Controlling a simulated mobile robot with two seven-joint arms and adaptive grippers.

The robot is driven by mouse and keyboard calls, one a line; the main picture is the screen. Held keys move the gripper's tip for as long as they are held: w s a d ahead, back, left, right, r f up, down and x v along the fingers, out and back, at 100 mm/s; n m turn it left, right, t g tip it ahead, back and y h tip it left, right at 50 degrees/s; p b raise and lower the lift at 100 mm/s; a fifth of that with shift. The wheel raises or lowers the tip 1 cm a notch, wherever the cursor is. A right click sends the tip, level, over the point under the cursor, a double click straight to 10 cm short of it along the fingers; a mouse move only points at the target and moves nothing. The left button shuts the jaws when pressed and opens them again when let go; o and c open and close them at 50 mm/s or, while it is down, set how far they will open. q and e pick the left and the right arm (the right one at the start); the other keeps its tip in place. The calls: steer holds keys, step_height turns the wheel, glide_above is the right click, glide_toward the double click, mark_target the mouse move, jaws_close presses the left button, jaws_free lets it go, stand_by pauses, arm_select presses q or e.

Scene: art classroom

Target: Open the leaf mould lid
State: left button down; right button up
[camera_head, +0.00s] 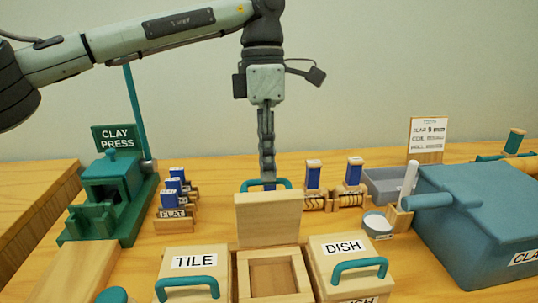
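A wooden mould box (243,278) stands open at the front centre, between the boxes labelled TILE and DISH. Its square recess shows, and no label on it is visible. Its wooden lid (268,220) stands upright at the back edge of the box. The lid's teal handle (284,183) shows behind the lid's top edge, on the far side. My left gripper (268,176) points straight down at the handle, its fingertips at the bar. The fingers are seen edge-on, so their gap is hidden. My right gripper is not in view.
The TILE box (195,263) and DISH box (345,252) are closed, with teal handles. A green clay press (110,185) and blue-topped stamps (174,190) stand left.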

arm_select(q)
steer(key=shift+w+f+g, duration=0.9)
steer(key=shift+f+g, duration=0.15)
steer(key=shift+g, duration=0.1)
steer(key=shift+w+f+g, duration=0.85)
steer(key=shift+f+g, duration=0.15)
steer(key=shift+g, duration=0.15)
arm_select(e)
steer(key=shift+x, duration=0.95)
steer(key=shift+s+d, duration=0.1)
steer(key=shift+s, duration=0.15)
arm_select(q)
steer(key=c, duration=1.6)
jaws_free()
steer(key=shift+w, duration=0.1)
steer(key=shift+w+r, duration=0.15)
steer(key=shift+r, duration=0.1)
steer(key=shift+r, duration=0.1)
